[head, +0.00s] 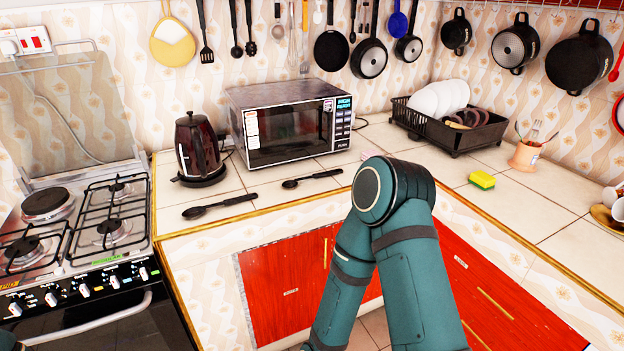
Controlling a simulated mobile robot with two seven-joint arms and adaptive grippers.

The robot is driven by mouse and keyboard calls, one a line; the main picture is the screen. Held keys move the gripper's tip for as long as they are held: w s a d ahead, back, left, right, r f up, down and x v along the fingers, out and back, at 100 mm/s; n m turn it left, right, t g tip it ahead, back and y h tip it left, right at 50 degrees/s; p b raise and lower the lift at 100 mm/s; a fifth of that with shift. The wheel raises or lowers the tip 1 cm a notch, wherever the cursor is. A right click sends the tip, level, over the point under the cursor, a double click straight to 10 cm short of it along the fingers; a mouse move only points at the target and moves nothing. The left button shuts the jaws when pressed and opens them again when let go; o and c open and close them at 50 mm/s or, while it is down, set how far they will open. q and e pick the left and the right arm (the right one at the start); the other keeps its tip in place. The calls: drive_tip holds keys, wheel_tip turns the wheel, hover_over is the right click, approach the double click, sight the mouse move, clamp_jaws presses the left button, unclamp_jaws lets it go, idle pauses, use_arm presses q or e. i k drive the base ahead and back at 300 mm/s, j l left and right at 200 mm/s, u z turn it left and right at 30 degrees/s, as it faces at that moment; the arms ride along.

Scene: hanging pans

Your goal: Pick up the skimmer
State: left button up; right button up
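Two long black utensils lie flat on the tiled counter. One black utensil (220,206) lies in front of the kettle, with its rounded head at the left and its handle pointing right. A second black utensil (312,179) lies in front of the microwave in the same direction, with a smaller head. Several more utensils hang on the wall, among them a dark slotted one (206,54). I cannot tell for sure which is the skimmer. Neither of my grippers is in view; a bent teal link of my arm fills the lower middle, in front of the counter.
A dark kettle (197,145) and a microwave (290,125) stand behind the counter utensils. A gas stove (80,225) is at the left. A dish rack (455,130), yellow sponge (481,180) and utensil cup (525,156) are at the right. Pans hang above.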

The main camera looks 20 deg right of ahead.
sight(337, 170)
drive_tip(key=i+l+u, duration=0.1)
drive_tip(key=l, duration=0.25)
drive_tip(key=i+l, duration=0.15)
drive_tip(key=l, duration=0.2)
drive_tip(key=i+l+u, duration=0.15)
drive_tip(key=l, duration=0.2)
drive_tip(key=i+l, duration=0.1)
drive_tip(key=l, duration=0.3)
drive_tip(key=i+l+u, duration=0.15)
drive_tip(key=l, duration=0.2)
